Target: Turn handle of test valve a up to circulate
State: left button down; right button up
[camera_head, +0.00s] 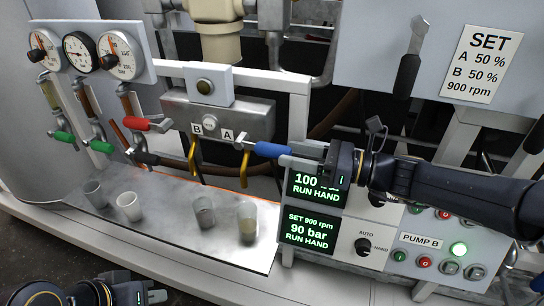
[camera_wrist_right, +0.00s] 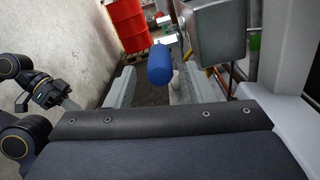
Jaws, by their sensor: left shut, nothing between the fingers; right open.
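Test valve A, by the label A (camera_head: 227,134), has a blue handle (camera_head: 272,150) that points right, close to level and slightly down. In the right wrist view the blue handle (camera_wrist_right: 160,65) shows between the two fingers. My right gripper (camera_head: 318,160) is open at the handle's free end, coming from the right. I cannot tell whether a finger touches it. My left gripper (camera_head: 155,296) is shut and empty at the bottom left, away from the valves; it also shows in the right wrist view (camera_wrist_right: 62,100).
A red handle (camera_head: 136,124) sits left of label B (camera_head: 197,128). Yellow curved spouts (camera_head: 244,168) hang above a metal shelf (camera_head: 165,205) with several cups (camera_head: 129,206). The pump panel (camera_head: 400,238) lies below my right arm. A sign (camera_head: 482,64) reads SET A 50 %, B 50 %.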

aim_at(271, 150)
jog(key=b+x, duration=0.1)
jog(key=x, duration=0.4)
jog(key=shift+a, duration=0.2)
grip_shut()
